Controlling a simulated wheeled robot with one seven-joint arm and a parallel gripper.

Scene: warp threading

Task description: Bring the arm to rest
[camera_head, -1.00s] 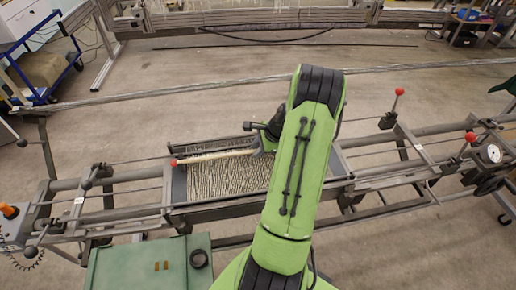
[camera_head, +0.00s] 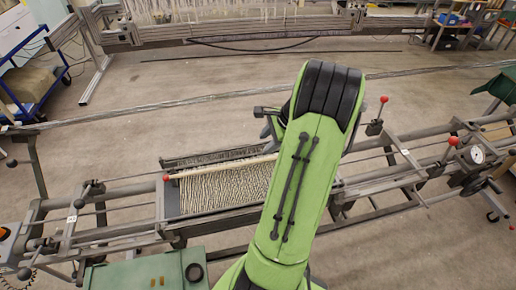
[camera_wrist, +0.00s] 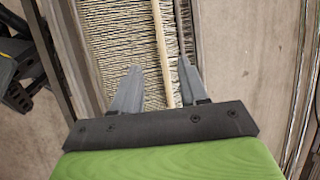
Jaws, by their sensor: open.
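My green arm reaches up the middle of the head view and covers part of the loom. My gripper (camera_wrist: 155,85) shows in the wrist view with its two grey fingers apart and nothing between them. Beyond the fingers is the woven or threaded panel (camera_wrist: 115,50) with a pale wooden stick (camera_wrist: 161,45) along it. In the head view the panel (camera_head: 225,188) lies in the dark frame, and the stick (camera_head: 210,172) with a red end lies along its far edge. The fingers are hidden in the head view. I cannot tell their exact height over the panel.
The metal loom rails (camera_head: 385,180) run across the view, with red-knobbed levers (camera_head: 378,118) and a dial (camera_head: 477,155) at right. A green box top (camera_head: 135,276) with a black ring (camera_head: 194,272) stands in front. Bare floor (camera_head: 160,90) lies behind.

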